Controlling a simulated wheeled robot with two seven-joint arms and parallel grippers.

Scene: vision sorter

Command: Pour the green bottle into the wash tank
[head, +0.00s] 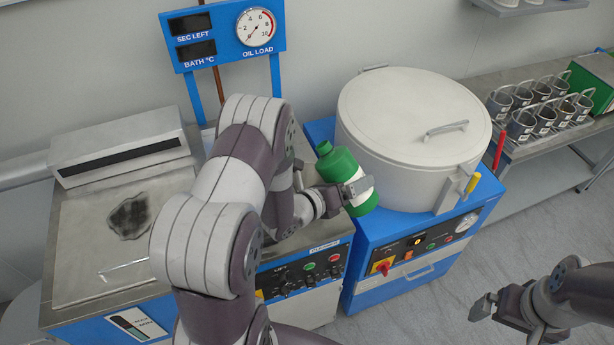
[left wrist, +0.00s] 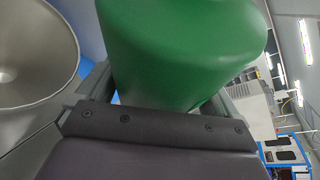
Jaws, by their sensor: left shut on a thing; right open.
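The green bottle (head: 338,163) with a white label is held in my left gripper (head: 343,192). It leans in the head view, its cap end up and to the left, above the gap between the blue machine and the round drum. In the left wrist view the bottle (left wrist: 185,45) fills the space between the fingers of the gripper (left wrist: 165,100). My right gripper (head: 488,308) is open and empty at the lower right, over the floor.
A white lidded drum (head: 400,110) stands on a blue cabinet (head: 375,290), close to the bottle's right. A gauge panel (head: 225,35) rises behind my left arm. Several metal cups (head: 525,120) stand on a bench (head: 520,152) at right. The floor below is clear.

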